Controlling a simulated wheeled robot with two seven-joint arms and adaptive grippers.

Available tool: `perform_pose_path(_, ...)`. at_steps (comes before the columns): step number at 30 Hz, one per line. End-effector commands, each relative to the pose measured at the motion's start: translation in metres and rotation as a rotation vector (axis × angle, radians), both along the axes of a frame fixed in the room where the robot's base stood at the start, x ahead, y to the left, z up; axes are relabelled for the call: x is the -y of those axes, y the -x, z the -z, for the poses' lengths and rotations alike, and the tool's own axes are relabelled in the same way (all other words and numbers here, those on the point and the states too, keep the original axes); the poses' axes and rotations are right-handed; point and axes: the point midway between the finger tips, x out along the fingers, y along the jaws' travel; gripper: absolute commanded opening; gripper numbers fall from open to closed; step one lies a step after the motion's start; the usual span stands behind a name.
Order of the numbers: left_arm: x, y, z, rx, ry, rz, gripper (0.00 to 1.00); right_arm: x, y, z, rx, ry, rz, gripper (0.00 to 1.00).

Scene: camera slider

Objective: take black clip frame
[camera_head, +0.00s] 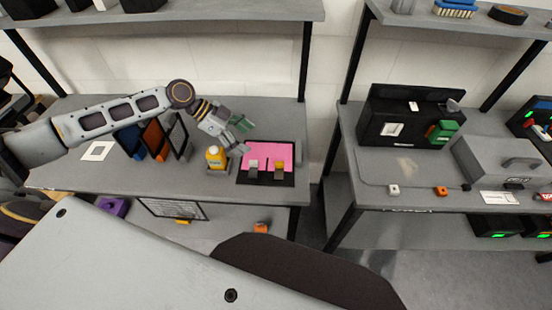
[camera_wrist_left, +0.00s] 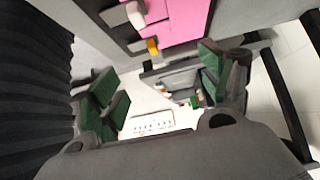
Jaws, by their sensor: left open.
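My left gripper (camera_head: 243,124) is open and empty, with green finger pads, above the back of the left table. Its fingers also show in the left wrist view (camera_wrist_left: 158,92), spread apart with nothing gripped. A dark-edged upright frame (camera_head: 181,138) stands to the left of the gripper, beside an orange one (camera_head: 154,139) and a blue one (camera_head: 130,142); it looks like the black clip frame. My left forearm passes in front of the upper parts of these frames. The gripper is apart from them. My right gripper is not in view.
A black tray with a pink sheet (camera_head: 283,150) lies right of the gripper; its pink area shows in the left wrist view (camera_wrist_left: 182,22). A shelf (camera_head: 220,13) hangs above. A gap separates the right table (camera_head: 365,190).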

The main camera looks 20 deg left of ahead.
Motion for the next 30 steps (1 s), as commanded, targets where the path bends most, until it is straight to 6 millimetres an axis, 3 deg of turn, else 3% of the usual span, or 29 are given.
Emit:
perform_pose_path(15,0.033,-0.009,0.033,0.000,0.002,0.001,0.79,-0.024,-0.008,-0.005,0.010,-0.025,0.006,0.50)
perform_pose_path(30,0.055,-0.016,0.057,0.000,0.000,0.000,0.79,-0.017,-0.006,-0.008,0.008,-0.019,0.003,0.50)
